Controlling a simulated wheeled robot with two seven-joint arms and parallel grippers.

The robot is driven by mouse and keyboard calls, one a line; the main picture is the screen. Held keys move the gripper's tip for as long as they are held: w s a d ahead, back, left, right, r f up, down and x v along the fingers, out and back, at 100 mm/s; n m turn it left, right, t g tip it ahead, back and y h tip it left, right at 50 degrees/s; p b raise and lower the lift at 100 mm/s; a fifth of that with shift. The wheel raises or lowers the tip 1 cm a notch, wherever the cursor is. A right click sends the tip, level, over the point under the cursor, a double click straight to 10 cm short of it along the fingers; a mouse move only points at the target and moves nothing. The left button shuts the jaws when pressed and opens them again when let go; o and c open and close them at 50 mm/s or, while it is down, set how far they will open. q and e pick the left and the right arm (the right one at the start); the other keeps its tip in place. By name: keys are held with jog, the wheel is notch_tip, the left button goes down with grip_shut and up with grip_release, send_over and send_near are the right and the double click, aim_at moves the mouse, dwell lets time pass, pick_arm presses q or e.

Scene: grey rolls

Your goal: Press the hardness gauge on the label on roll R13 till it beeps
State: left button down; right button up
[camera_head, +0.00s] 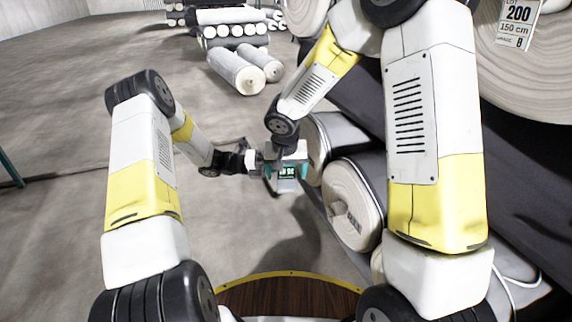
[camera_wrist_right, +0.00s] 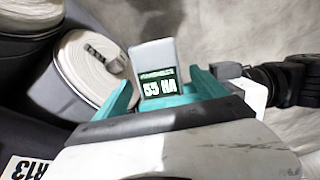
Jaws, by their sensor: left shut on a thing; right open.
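The hardness gauge (camera_head: 287,184) is a pale grey block with a green-lit display; in the right wrist view (camera_wrist_right: 155,60) it appears to read 55 HA. My left gripper (camera_head: 252,162) is shut on it from the left. My right gripper (camera_head: 286,170) comes from above, its teal fingers open on either side of the gauge. Whether they touch it is unclear. A tag reading R13 (camera_wrist_right: 30,168) shows at the lower left of the right wrist view, on a dark surface. A cream roll end (camera_head: 345,198) right of the gauge bears a small label, too small to read.
Another roll (camera_head: 340,135) lies behind the cream one. More rolls (camera_head: 237,70) lie far back. The grey floor (camera_head: 60,220) at left is mostly clear. A wooden round top (camera_head: 290,298) is at the bottom.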

jog(key=shift+w+f, duration=0.2)
jog(key=shift+f, duration=0.25)
jog(key=c, duration=1.5)
pick_arm(q)
jog(key=c, duration=1.5)
grip_release()
pick_arm(e)
jog(key=shift+c, duration=1.3)
pick_arm(q)
jog(key=o, duration=0.5)
pick_arm(e)
grip_shut()
pick_arm(q)
jog(key=shift+o, duration=0.2)
